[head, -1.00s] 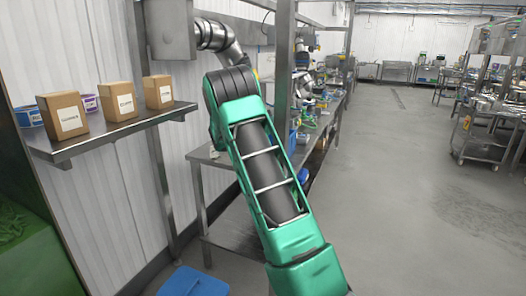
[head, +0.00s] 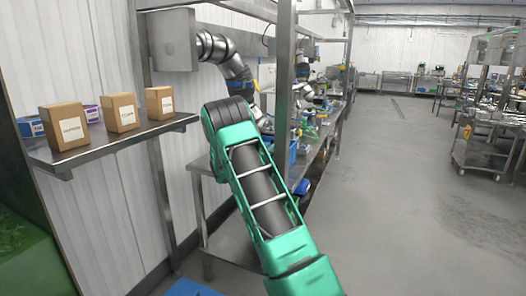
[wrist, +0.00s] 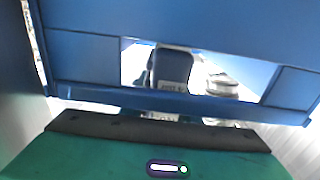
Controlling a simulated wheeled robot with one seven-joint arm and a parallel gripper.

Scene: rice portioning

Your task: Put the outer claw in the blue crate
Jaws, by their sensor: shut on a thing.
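In the wrist view, a blue frame-like surface (wrist: 90,60) fills the upper part, very close to the camera. A dark piece (wrist: 170,68) with small lettering and a round metallic part (wrist: 222,85) show through its opening. I cannot tell whether these belong to the outer claw. The green body with a black edge at the bottom is part of my gripper (wrist: 165,140). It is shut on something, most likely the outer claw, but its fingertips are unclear. In the head view my green arm hides the gripper. A blue crate (head: 190,289) shows at the bottom edge.
A wall shelf (head: 125,138) with cardboard boxes (head: 121,112) stands at left. A metal workbench (head: 215,172) with a post (head: 284,90), another robot arm and clutter lies ahead. Open grey floor (head: 400,210) lies at right.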

